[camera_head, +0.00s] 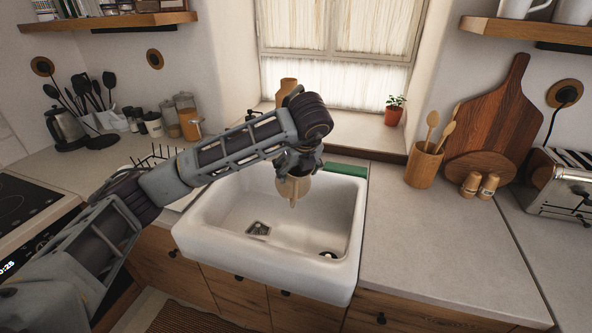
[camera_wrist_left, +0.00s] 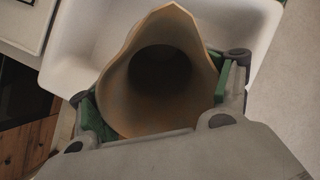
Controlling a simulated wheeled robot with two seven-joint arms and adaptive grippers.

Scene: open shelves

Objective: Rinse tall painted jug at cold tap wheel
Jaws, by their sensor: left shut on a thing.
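A tan, smooth jug (camera_head: 293,188) is held over the white sink (camera_head: 215,215), its body partly covered by my gripper. My left gripper (camera_head: 298,172) is shut on the jug, above the basin. In the left wrist view, the jug (camera_wrist_left: 122,92) shows its wide, pointed mouth and dark hollow inside, between the green-padded fingers (camera_wrist_left: 160,105). My right gripper is not in view.
A green strip (camera_head: 345,169) lies at the sink's back right edge. A tan vessel (camera_head: 286,88) stands by the window behind my arm. A wooden utensil pot (camera_head: 423,167) and a toaster (camera_head: 562,187) stand to the right. The right-hand counter front (camera_head: 430,235) is clear.

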